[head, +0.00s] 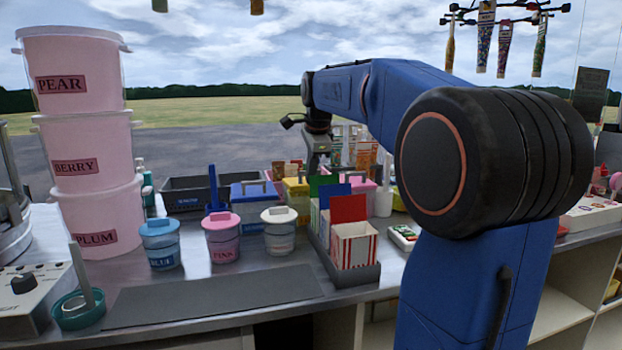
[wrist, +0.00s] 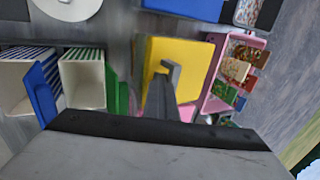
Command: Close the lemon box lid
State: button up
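The lemon box (head: 297,192) is the yellow box on the counter, partly hidden in the head view behind the cups and cartons. In the wrist view its yellow lid (wrist: 198,58) lies below my gripper, with a grey handle (wrist: 172,70) on it. A darker yellow side shows at the lid's left edge. I cannot tell how far the lid stands open. My gripper (head: 318,160) is above the box. In the wrist view its fingers (wrist: 160,88) show as one narrow dark prong, so they look shut. The tip overlaps the handle in the picture; contact is unclear.
Striped cartons (head: 354,244) with raised flaps stand in front. A dark crate (head: 183,195) is behind left.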

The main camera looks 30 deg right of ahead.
jog(key=o, duration=0.6)
jog(key=r, duration=0.3)
jog(key=w+r, duration=0.1)
jog(key=r, duration=0.2)
jog(key=d+r, duration=0.1)
jog(key=r, duration=0.2)
jog(key=shift+w+r, duration=0.15)
jog(key=shift+a+r, duration=0.2)
jog(key=shift+r, duration=0.3)
jog(key=shift+a, duration=0.1)
